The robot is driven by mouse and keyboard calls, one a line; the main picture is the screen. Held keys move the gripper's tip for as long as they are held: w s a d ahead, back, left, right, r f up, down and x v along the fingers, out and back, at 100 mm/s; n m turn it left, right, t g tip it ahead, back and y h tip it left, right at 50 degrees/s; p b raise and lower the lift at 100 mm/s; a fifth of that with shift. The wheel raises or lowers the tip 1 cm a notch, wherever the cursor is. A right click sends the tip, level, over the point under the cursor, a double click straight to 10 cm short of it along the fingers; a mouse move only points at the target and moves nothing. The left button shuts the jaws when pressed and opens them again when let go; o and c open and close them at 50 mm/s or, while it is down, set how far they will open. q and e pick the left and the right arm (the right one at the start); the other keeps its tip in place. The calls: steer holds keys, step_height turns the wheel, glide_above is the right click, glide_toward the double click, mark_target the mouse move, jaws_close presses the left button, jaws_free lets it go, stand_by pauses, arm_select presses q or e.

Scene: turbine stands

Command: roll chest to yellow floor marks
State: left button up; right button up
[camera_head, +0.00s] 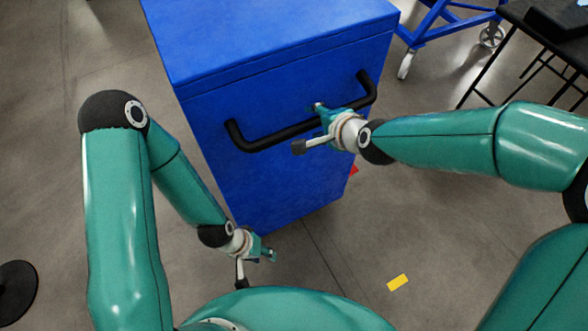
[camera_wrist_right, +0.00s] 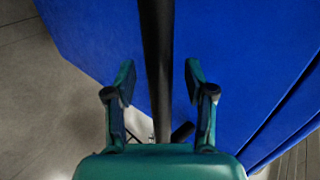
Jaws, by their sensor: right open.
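The blue chest (camera_head: 265,50) stands upright on the floor at the centre of the head view, with its lid shut. A black bar handle (camera_head: 270,138) crosses its near side. My right gripper (camera_head: 322,112) is at the right half of the handle. In the right wrist view, its fingers (camera_wrist_right: 158,82) are open on either side of the handle bar (camera_wrist_right: 156,40), with gaps visible. My left gripper (camera_head: 268,251) hangs low near the chest's bottom front corner, away from the handle; its finger gap is unclear. One yellow floor mark (camera_head: 398,283) lies at lower right.
A blue wheeled frame (camera_head: 440,25) stands behind and to the right of the chest. A black table (camera_head: 545,30) is at the upper right. A dark round base (camera_head: 16,290) is at the lower left edge. A small red patch (camera_head: 353,170) shows beside the chest's lower right edge.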

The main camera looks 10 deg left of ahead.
steer(key=shift+b, duration=0.3)
stand_by(0.4)
steer(key=shift+c, duration=0.3)
jaws_close()
